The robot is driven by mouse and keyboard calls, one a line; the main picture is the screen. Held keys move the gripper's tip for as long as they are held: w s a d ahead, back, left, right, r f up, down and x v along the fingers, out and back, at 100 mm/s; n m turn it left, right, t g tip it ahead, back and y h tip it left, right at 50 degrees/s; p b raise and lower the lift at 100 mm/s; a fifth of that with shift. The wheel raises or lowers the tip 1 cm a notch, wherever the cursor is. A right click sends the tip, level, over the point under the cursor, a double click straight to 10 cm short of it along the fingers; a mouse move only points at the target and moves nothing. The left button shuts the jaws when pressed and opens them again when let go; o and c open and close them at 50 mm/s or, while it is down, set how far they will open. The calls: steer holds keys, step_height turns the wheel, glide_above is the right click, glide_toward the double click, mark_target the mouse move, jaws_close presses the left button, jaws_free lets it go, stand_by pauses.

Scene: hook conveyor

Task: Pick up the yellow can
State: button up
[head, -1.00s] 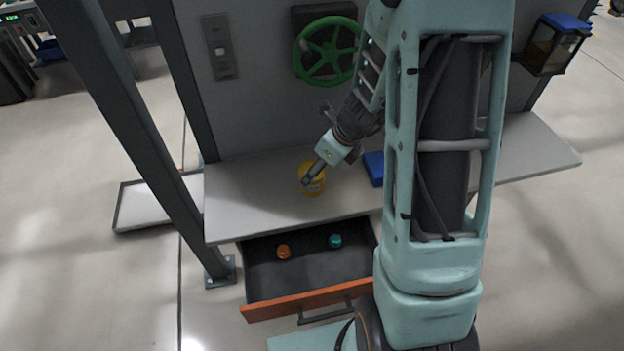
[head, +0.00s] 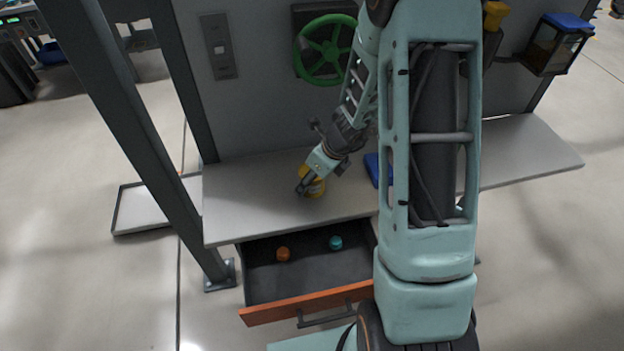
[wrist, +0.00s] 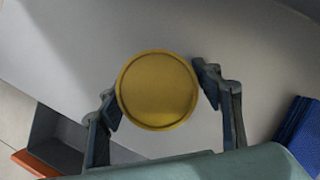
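The yellow can (head: 316,188) stands upright on the grey tabletop (head: 245,205). In the wrist view the can (wrist: 158,90) shows its round top between the two fingers. My gripper (head: 306,186) is at the can from above, with one finger on each side. In the wrist view my gripper (wrist: 160,92) is open around the can. The left finger is very near or touching the can's edge, and a small gap shows on the right side. Part of the can is hidden by the gripper in the head view.
An open drawer (head: 310,290) below the table holds an orange object (head: 283,254) and a teal object (head: 335,242). A blue item (head: 372,168) lies right of the can. A green wheel (head: 326,50) is on the wall behind. The table's left part is clear.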

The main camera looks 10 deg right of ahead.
steer(key=c, duration=1)
steer(key=shift+c, duration=0.5)
steer(key=shift+r, duration=0.15)
steer(key=shift+c, duration=0.2)
